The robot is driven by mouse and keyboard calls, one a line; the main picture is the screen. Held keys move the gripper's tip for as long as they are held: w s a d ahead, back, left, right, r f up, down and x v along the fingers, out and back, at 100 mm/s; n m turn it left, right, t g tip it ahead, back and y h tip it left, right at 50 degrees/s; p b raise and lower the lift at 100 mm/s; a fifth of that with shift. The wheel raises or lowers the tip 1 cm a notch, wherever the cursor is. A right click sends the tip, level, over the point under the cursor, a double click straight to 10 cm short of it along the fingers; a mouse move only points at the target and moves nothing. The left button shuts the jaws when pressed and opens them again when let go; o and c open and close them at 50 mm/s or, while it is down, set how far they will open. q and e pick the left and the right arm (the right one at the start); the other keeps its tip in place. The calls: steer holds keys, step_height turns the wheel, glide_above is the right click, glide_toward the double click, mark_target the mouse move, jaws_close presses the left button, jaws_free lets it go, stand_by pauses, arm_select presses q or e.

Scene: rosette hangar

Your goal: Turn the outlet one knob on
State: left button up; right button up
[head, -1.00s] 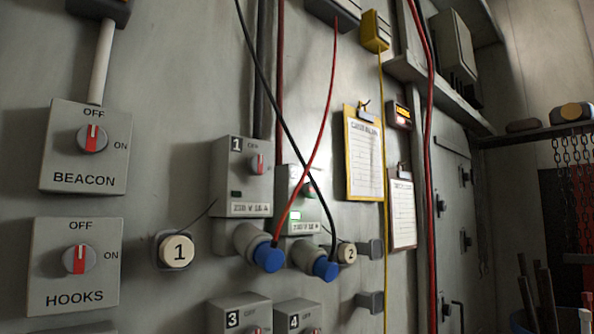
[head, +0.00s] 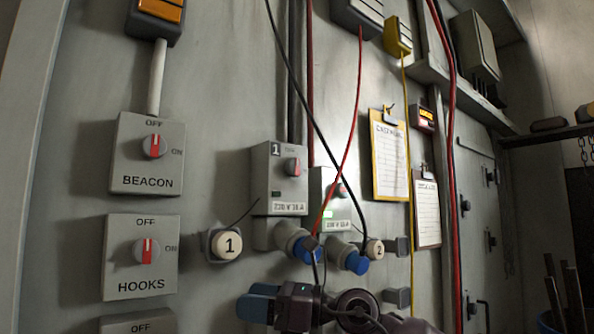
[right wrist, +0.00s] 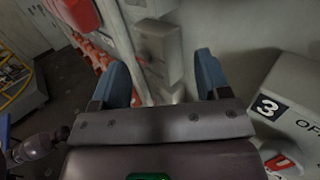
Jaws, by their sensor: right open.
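The outlet one box (head: 278,180) is grey, marked 1, and mounted on the wall. Its small knob (head: 292,166) has a red mark close to vertical, below faint lettering; its exact setting is too small to tell. A blue plug (head: 306,249) sits in the socket below it. My right gripper (head: 254,303) is open and empty, below and slightly left of outlet one, with its blue fingers pointing left. Its fingers also show in the right wrist view (right wrist: 162,78), with nothing between them. My left gripper is not in view.
The outlet two box (head: 335,193) stands right of outlet one, with its own blue plug (head: 355,262). Red and black cables cross in front of it. BEACON (head: 148,153) and HOOKS (head: 141,257) switches are left. The outlet 3 box (right wrist: 285,115) shows at right in the wrist view.

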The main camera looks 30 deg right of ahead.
steer(key=s+d+r+n+t+h, duration=0.1)
steer(key=d+r+n+h, duration=0.1)
steer(key=r, duration=0.4)
steer(key=s+d+r+n+t+h, duration=0.1)
steer(key=r+n+t+h, duration=0.1)
steer(key=r, duration=0.5)
steer(key=m+t+h, duration=0.2)
steer(key=t+h, duration=0.1)
steer(key=h, duration=0.6)
glide_toward(297, 167)
steer(key=w, duration=0.3)
steer(key=w+p, duration=0.1)
steer(key=w, duration=0.2)
steer(key=w+a+p, duration=0.1)
steer(key=w, duration=0.3)
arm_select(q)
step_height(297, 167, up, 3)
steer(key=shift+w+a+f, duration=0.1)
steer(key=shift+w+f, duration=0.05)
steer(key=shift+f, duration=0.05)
arm_select(e)
steer(key=shift+c, duration=0.3)
steer(key=c, duration=0.9)
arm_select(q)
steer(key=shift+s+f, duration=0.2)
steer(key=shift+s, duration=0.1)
arm_select(e)
steer(key=shift+o, duration=0.2)
